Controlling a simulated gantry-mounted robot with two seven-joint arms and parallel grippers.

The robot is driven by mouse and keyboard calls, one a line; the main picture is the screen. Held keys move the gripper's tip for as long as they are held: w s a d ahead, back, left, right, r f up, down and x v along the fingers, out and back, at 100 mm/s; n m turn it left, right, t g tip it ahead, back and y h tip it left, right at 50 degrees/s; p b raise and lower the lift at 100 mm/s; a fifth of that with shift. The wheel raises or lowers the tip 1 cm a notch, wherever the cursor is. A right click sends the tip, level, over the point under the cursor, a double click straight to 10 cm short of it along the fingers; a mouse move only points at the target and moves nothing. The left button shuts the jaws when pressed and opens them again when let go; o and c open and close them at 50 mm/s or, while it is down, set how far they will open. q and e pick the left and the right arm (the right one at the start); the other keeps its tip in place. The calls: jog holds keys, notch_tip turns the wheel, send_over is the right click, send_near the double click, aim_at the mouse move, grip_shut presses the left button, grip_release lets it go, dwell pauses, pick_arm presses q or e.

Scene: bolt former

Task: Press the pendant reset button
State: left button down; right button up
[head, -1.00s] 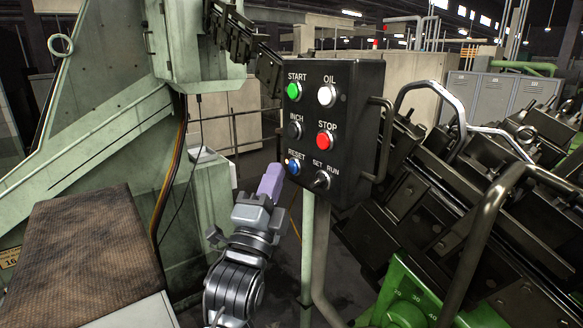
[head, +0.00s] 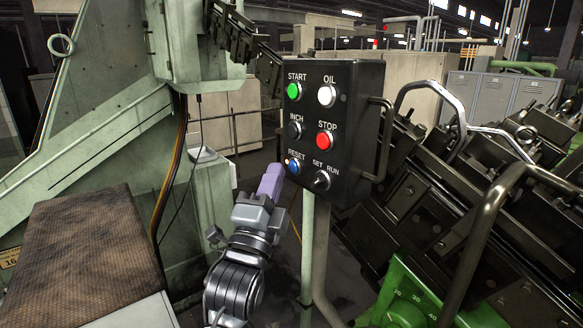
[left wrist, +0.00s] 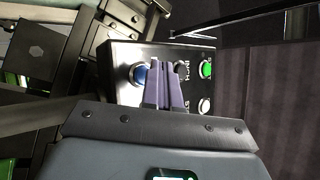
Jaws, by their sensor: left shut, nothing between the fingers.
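The black pendant box (head: 345,120) hangs upright in the middle of the head view. Its blue RESET button (head: 293,166) sits at the lower left, under the INCH button (head: 295,130) and beside the SET RUN switch (head: 320,181). My left gripper (head: 271,180) is shut and empty, its purple fingertips just left of and below the RESET button. In the left wrist view the closed fingers (left wrist: 165,82) point at the panel, next to the blue button (left wrist: 139,75) and partly covering it. I cannot tell whether they touch it. My right gripper is not in view.
The red STOP button (head: 325,140), green START button (head: 294,91) and white OIL button (head: 327,95) share the panel. A dark handle (head: 383,140) runs down its right side. Green machine frame (head: 70,150) stands left; black machinery fills the right.

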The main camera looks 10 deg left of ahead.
pick_arm(q)
jog(key=shift+w+d, duration=0.15)
jog(key=shift+w+d, duration=0.15)
jog(key=shift+w+d, duration=0.25)
jog(key=shift+w, duration=0.1)
dwell(0.9)
jog(key=shift+s+a, duration=0.1)
dwell(0.3)
jog(key=shift+s+a, duration=0.4)
jog(key=shift+s, duration=0.2)
jog(key=shift+a, duration=0.1)
jog(key=shift+s+a, duration=0.75)
jog(key=shift+s, duration=0.25)
jog(key=shift+s+a, duration=0.7)
jog(key=shift+s, duration=0.25)
